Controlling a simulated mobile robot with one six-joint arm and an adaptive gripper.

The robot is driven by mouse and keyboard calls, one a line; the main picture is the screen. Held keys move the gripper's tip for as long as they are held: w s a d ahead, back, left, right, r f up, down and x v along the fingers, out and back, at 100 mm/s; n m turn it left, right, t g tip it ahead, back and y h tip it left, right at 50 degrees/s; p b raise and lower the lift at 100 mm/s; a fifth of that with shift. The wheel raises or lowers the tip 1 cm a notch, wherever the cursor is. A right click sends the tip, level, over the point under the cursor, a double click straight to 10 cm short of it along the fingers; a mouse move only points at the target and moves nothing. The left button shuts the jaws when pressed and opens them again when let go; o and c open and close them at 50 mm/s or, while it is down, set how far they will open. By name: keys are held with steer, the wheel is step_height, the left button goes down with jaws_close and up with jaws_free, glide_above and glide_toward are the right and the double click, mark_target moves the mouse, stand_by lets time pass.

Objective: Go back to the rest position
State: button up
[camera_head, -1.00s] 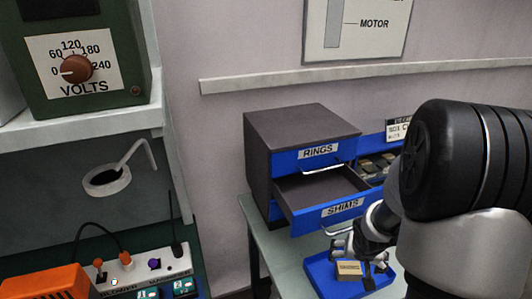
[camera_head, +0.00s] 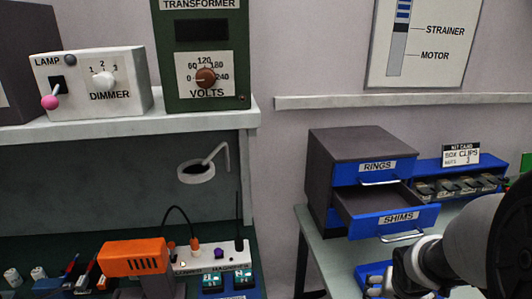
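My arm (camera_head: 478,245) reaches in from the right edge at the lower right. Only part of my gripper (camera_head: 378,284) shows, at the bottom edge, over or beside a blue tray (camera_head: 372,268). Its fingertips are cut off or too small to read, so I cannot tell if it is open or holds anything. The dark drawer cabinet (camera_head: 335,170) stands just behind and left of my arm. Its SHIMS drawer (camera_head: 398,220) is pulled out and looks empty inside; its RINGS drawer (camera_head: 378,168) is shut.
A blue clip rack (camera_head: 450,165) with a card stands right of the cabinet. At left, a shelf (camera_head: 150,125) holds the dimmer box (camera_head: 100,85) and green transformer (camera_head: 207,60). Below are an orange device (camera_head: 140,260) and a power strip (camera_head: 212,256). A gap separates the benches.

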steer(key=s+a+r+n+y, duration=0.1)
steer(key=s+a+r+n, duration=0.2)
steer(key=s+a+r, duration=0.4)
steer(key=s+a+r+n+y, duration=0.2)
steer(key=s+a+r, duration=0.5)
steer(key=a, duration=0.6)
steer(key=shift+s+a+r+n+t, duration=0.15)
steer(key=shift+s+n+t, duration=0.25)
steer(key=shift+s, duration=0.7)
steer(key=shift+c, duration=0.3)
